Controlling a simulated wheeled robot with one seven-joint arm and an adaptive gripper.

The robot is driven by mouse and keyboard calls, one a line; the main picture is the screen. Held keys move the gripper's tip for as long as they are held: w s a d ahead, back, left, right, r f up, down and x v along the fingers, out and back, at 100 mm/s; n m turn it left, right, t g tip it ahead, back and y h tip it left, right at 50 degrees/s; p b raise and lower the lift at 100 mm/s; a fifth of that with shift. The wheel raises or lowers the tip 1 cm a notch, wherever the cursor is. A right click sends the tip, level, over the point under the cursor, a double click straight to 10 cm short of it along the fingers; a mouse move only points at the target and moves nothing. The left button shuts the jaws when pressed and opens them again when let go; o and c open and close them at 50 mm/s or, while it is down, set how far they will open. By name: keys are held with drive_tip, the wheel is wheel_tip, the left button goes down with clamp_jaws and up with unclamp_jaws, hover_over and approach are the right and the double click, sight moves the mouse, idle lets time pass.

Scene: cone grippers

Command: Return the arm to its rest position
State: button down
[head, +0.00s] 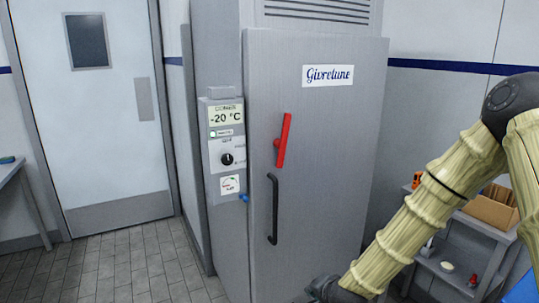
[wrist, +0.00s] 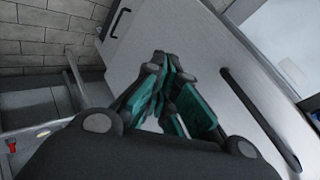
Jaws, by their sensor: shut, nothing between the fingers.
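My arm (head: 430,205), in pale ribbed covers with dark joints, reaches from the right edge of the head view down to the bottom middle. Only a dark part of its end shows there, low in front of the grey freezer cabinet (head: 335,110), and the fingers are cut off. In the wrist view my gripper (wrist: 158,72) has its teal-padded fingers together at the tips, with nothing between them. A pale grey panel lies behind the fingers, and I cannot tell how far off it is.
The freezer door looks shut, with a red lever (head: 283,140) and a black handle (head: 272,209). Its control panel (head: 226,150) reads -20 °C. A grey shelf unit (head: 450,265) with a cardboard box (head: 492,208) stands behind my arm. Tiled floor (head: 130,270) is clear at left.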

drive_tip(key=s+d+f+n+g, duration=0.2)
drive_tip(key=s+f+n+g, duration=0.1)
drive_tip(key=s+f, duration=0.8)
drive_tip(key=s+d+f+n+g, duration=0.2)
drive_tip(key=s+f, duration=0.2)
drive_tip(key=s, duration=0.6)
drive_tip(key=s+d+f+n+g+h+p, duration=0.1)
drive_tip(key=s+f, duration=0.3)
drive_tip(key=s, duration=0.6)
drive_tip(key=s+d+f+n+g+h+p, duration=0.1)
drive_tip(key=s+d+f+n+g, duration=0.2)
drive_tip(key=s, duration=0.7)
drive_tip(key=shift+s+d+f, duration=0.25)
drive_tip(key=shift+d+f, duration=0.35)
drive_tip(key=shift+f, duration=0.1)
